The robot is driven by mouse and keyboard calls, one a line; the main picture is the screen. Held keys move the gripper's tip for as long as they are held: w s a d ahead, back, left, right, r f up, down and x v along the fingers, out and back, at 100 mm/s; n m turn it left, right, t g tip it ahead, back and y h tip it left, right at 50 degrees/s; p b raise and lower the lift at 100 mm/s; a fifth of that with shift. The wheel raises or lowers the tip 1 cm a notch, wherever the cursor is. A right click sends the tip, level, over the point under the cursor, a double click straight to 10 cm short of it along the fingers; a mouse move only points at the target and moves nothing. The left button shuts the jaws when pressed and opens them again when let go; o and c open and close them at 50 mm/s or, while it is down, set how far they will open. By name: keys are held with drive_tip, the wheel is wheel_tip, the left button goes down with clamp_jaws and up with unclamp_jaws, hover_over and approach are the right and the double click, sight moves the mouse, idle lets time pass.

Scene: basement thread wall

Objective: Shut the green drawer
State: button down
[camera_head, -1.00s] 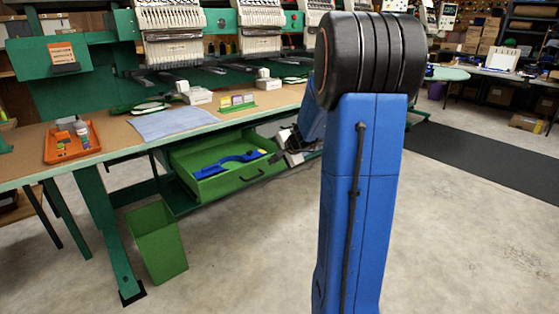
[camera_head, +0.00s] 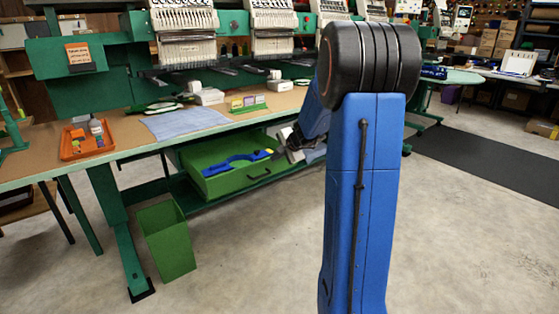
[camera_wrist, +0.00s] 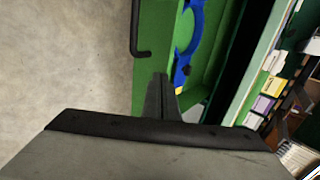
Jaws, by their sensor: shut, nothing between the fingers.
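The green drawer (camera_head: 236,181) stands pulled out under the worktable, with its front and black handle (camera_head: 260,174) facing the room. A blue tool with a yellow tip (camera_head: 237,162) lies inside it. My gripper (camera_head: 277,154) is at the right end of the drawer, partly hidden behind my own arm. In the wrist view my shut, empty fingers (camera_wrist: 161,82) overlap the drawer's green wall (camera_wrist: 150,65), close to the handle (camera_wrist: 138,32) and the blue tool (camera_wrist: 188,45). I cannot tell whether the fingers touch the drawer.
A green bin (camera_head: 167,242) stands on the floor left of the drawer, near a table leg (camera_head: 118,225). The worktable (camera_head: 130,138) above carries an orange tray (camera_head: 87,140) and a blue cloth (camera_head: 186,122). The concrete floor in front of the drawer is clear.

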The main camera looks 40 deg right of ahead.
drive_tip(key=w, duration=2.4)
drive_tip(key=shift+w+a, duration=0.25)
drive_tip(key=shift+a, duration=0.15)
